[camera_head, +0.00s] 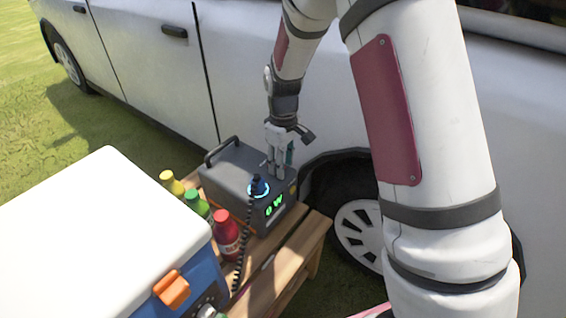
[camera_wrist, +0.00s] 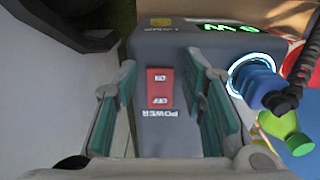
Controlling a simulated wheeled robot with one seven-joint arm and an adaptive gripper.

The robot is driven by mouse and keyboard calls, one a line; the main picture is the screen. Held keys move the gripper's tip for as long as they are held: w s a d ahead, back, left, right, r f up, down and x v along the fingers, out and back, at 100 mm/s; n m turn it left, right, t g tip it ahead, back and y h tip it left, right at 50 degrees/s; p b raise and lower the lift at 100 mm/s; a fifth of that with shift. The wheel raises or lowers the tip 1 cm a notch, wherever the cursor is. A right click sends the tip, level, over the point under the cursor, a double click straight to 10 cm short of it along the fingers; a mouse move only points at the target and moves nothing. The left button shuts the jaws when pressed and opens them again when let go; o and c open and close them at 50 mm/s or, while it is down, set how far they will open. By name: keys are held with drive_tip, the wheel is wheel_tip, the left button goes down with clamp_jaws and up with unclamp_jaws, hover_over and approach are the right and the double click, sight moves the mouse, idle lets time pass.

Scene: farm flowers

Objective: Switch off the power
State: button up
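The grey power station (camera_head: 237,170) stands on a wooden bench. In the wrist view its top panel (camera_wrist: 180,130) carries a red rocker switch (camera_wrist: 160,88) with ON and OFF marks and the word POWER, all upside down. I cannot tell which side of the switch is pressed. Its green display (camera_head: 274,205) lights and seems to read 0 W. My gripper (camera_head: 279,165) points down over the box's right end. In the wrist view its two teal-padded fingers (camera_wrist: 160,66) are apart, one on each side of the switch, with nothing between them. I cannot tell if they touch the panel.
A blue plug (camera_head: 258,188) with a glowing ring and black coiled cord sits beside the display. Yellow (camera_head: 172,184), green (camera_head: 196,203) and red (camera_head: 226,235) bottles stand left on the bench (camera_head: 292,262). A blue-white cooler (camera_head: 105,225) stands front left; a white van (camera_head: 155,60) stands close behind.

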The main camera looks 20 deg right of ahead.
clamp_jaws()
drive_tip(key=shift+r+p, duration=0.1)
drive_tip(key=shift+p, duration=0.35)
drive_tip(key=g+p, duration=0.1)
drive_tip(key=p, duration=0.2)
drive_tip(key=shift+w+a+r+h, duration=0.2)
drive_tip(key=shift+h, duration=0.2)
drive_tip(key=shift+w+g+h+p, duration=0.15)
drive_tip(key=shift+g+h+p, duration=0.35)
drive_tip(key=shift+p, duration=0.65)
drive_tip(key=shift+o, duration=2)
unclamp_jaws()
